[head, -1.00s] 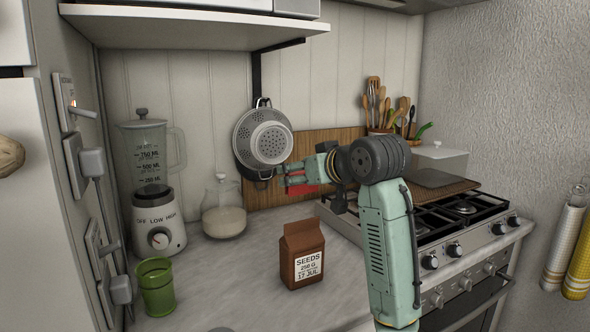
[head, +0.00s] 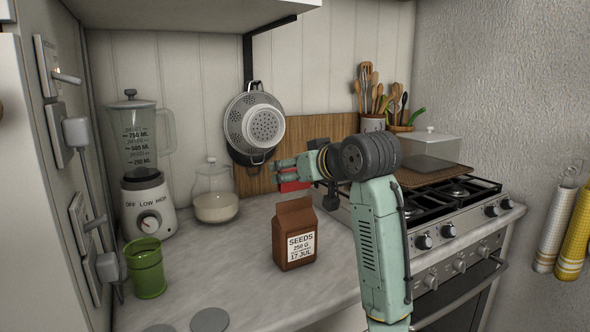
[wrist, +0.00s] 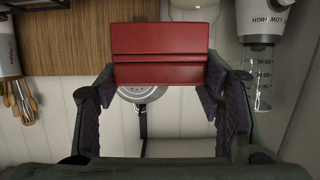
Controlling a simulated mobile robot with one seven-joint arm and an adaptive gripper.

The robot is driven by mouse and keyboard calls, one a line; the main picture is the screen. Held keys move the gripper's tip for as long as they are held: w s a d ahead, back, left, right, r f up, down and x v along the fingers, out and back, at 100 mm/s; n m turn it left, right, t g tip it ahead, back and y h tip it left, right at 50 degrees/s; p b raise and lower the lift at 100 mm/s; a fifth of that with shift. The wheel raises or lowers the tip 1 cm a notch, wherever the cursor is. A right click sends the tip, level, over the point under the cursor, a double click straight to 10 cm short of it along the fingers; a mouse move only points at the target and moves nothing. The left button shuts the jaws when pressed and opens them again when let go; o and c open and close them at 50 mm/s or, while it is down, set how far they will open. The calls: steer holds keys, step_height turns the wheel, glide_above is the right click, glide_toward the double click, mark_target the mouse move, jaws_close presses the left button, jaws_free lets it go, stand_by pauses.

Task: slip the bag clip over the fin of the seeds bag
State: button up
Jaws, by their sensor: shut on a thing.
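The seeds bag (head: 294,246) is brown with a white label. It stands upright on the counter in the head view, and its folded top fin (head: 295,204) points up. My gripper (head: 280,174) is behind and above the bag, apart from it. It is shut on the red bag clip (head: 293,186), of which only a small part shows above the bag's top in the head view. In the wrist view the clip (wrist: 160,50) lies across between the fingers of my gripper (wrist: 160,75). The bag is not seen in the wrist view.
A glass jar (head: 215,194) and a blender (head: 147,200) stand behind left, a green cup (head: 146,268) at front left. A colander (head: 255,122) hangs on the wall. The stove (head: 455,220) is right. Bare counter (head: 215,275) lies left of the bag.

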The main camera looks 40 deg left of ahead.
mark_target(297, 187)
steer(key=shift+f+b, duration=0.95)
steer(key=shift+f, duration=1.15)
steer(key=o, duration=0.9)
steer(key=v, duration=1.2)
